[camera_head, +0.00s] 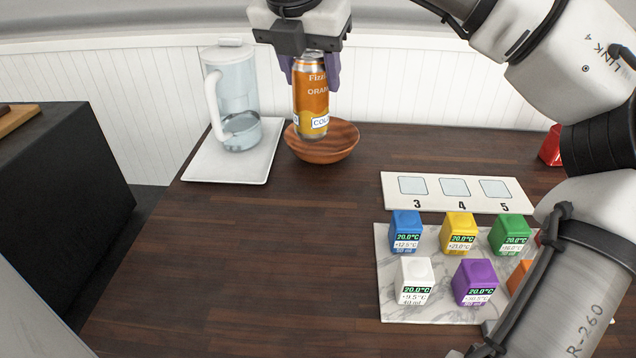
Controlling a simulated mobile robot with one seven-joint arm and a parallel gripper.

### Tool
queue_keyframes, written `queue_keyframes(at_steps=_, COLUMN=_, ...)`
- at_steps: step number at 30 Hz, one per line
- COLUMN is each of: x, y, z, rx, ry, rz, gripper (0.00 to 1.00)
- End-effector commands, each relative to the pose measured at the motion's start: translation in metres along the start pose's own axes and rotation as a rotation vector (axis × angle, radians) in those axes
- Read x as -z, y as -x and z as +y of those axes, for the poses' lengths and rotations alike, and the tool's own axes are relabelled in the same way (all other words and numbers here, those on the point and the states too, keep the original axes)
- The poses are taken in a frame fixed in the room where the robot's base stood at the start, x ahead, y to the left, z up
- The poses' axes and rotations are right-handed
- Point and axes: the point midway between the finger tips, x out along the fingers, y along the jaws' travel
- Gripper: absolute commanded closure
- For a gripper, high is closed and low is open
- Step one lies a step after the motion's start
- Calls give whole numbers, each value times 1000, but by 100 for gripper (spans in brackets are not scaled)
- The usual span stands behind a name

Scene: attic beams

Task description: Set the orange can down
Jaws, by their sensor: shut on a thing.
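The orange can (311,98) is upright, with a "Fizz", "Orange" and "Cold" label. My gripper (312,68) is at the top of the picture, pointing down and shut on the upper part of the can. The can's bottom overlaps the wooden bowl (338,148) in the picture. I cannot tell whether the can touches the bowl or hangs above or in front of it. The dark wooden table (270,255) lies below.
A glass pitcher (234,95) stands on a white tray (205,163) left of the bowl. A numbered white card (393,204) and a marble board (388,312) with several coloured cubes lie at right. A red object (550,147) is farther right. The table's front left is clear.

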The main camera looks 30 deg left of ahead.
Motion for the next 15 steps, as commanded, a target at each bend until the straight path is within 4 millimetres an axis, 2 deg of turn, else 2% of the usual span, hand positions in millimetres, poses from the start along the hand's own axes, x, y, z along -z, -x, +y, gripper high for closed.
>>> queue_keyframes(at_steps=5, x=3, y=-8, z=0, rx=1, ry=2, rz=0, gripper=83)
queue_keyframes(at_steps=8, x=11, y=-26, z=0, rx=-1, ry=4, rz=3, gripper=83)
queue_keyframes(at_steps=15, x=36, y=-84, z=0, rx=-1, ry=5, rz=4, gripper=83)
